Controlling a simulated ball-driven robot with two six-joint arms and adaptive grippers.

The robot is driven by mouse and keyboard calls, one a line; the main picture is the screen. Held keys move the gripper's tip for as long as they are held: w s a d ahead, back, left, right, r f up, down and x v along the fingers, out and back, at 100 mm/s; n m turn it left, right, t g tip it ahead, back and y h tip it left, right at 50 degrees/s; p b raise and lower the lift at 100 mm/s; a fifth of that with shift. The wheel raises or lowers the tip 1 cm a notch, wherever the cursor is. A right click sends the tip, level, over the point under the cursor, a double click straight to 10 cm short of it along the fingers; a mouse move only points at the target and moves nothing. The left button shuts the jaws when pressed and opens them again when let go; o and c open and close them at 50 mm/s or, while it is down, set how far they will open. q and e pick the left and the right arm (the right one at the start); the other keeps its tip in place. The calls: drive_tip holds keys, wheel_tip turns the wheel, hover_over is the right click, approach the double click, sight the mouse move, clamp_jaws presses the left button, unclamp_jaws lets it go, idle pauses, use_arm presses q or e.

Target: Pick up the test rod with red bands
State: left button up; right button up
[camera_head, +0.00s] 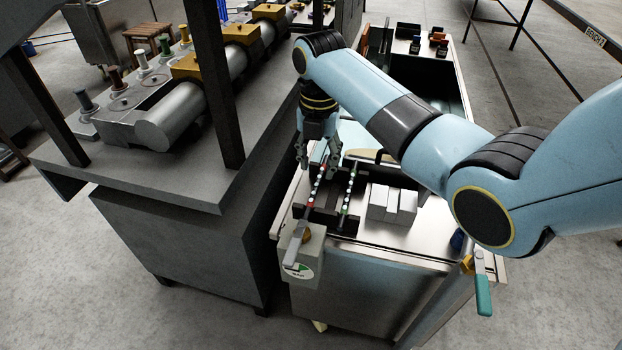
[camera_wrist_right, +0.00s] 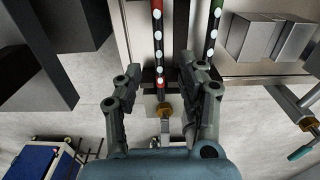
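The test rod with red bands (camera_head: 316,185) is dark with white dots and red bands near its ends. It lies on a dark rack on the metal bench and also shows in the right wrist view (camera_wrist_right: 158,42). A similar rod with green bands (camera_head: 348,190) lies to its right; the wrist view shows it too (camera_wrist_right: 213,35). My right gripper (camera_head: 318,165) points down at the far end of the red-banded rod. In the wrist view its fingers (camera_wrist_right: 158,78) are apart, with that rod lined up between them; I see no contact. My left gripper is not in view.
Pale metal blocks (camera_head: 392,203) stand right of the rods. A grey clamp-like fixture (camera_head: 305,255) sits at the bench's front left corner, and a teal-handled lever (camera_head: 482,285) at the right. A large machine (camera_head: 190,110) with a dark post stands to the left.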

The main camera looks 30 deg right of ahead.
sight(318, 182)
drive_tip(key=shift+s+f, duration=0.1)
drive_tip(key=shift+f, duration=0.45)
drive_tip(key=f, duration=0.2)
drive_tip(key=w+f+b, duration=0.1)
drive_tip(key=f, duration=0.1)
drive_tip(key=shift+d+f, duration=0.2)
drive_tip(key=shift+f, duration=0.05)
drive_tip(key=shift+s, duration=0.15)
drive_tip(key=shift+c, duration=0.4)
clamp_jaws()
